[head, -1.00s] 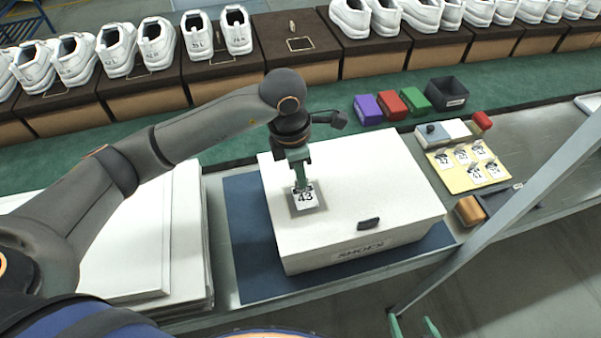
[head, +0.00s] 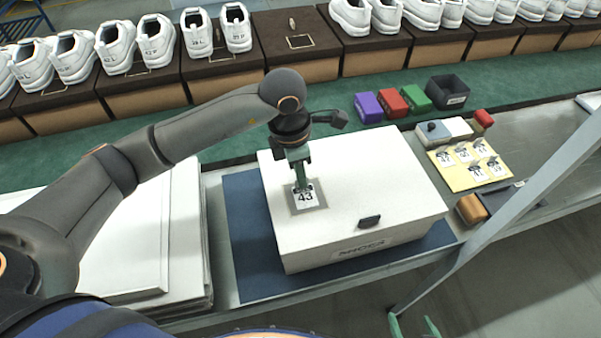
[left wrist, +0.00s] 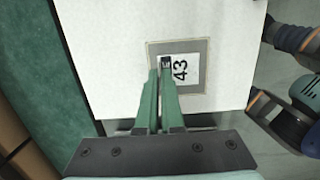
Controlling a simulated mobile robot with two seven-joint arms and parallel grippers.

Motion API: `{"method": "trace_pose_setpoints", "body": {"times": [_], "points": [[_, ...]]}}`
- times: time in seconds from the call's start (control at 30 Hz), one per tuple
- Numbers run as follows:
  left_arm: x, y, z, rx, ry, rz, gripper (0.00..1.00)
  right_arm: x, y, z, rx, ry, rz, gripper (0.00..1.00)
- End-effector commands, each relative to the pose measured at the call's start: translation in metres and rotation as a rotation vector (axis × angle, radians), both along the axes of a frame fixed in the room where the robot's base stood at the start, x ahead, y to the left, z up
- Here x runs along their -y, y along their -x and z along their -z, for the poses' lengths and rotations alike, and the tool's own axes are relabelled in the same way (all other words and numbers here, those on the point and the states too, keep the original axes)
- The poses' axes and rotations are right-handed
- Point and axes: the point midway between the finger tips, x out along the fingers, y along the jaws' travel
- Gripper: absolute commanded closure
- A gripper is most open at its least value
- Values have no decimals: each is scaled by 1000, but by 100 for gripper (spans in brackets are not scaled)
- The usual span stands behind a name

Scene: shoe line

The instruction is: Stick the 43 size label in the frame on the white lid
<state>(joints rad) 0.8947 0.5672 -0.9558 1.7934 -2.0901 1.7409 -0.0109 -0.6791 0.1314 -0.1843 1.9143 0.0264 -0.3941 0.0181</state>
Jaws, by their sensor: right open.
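The white lid (head: 365,170) tops a shoe box on a blue mat. A grey square frame (head: 322,203) is marked near the lid's left part; it also shows in the left wrist view (left wrist: 205,60). The white 43 size label (head: 305,198) lies within the frame's outline, and its digits show in the left wrist view (left wrist: 181,72). My left gripper (head: 300,187) is down at the label's upper edge, its fingers close together on the label's dark tab. Whether the label is pressed flat cannot be told. My right gripper (head: 413,327) is open and empty at the bottom edge.
A yellow card (head: 462,183) with several other labels lies right of the box. Purple, red and green blocks and a dark bin (head: 447,92) stand behind it. White lids (head: 150,240) are stacked at left. Shoes on brown boxes line the back.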

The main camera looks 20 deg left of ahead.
Motion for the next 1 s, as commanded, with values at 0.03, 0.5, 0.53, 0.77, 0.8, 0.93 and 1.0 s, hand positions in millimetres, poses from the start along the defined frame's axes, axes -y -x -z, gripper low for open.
{"method": "trace_pose_setpoints", "body": {"times": [0.03,0.5,0.53,0.77,0.8,0.93,1.0], "points": [[0,0,1,-1,0,0,100,0,0,0,0,0,0,15],[0,0,1,-2,-1,0,76,0,0,0,0,0,0,15],[0,0,1,-2,-1,0,72,0,0,0,0,0,0,15],[0,0,1,-1,0,0,61,0,0,0,0,0,0,15],[0,0,1,-1,0,0,61,0,0,0,0,0,0,15],[0,0,-2,0,0,0,61,0,0,0,0,0,0,15],[-1,0,-7,1,0,0,61,0,0,1,0,0,0,15]]}}
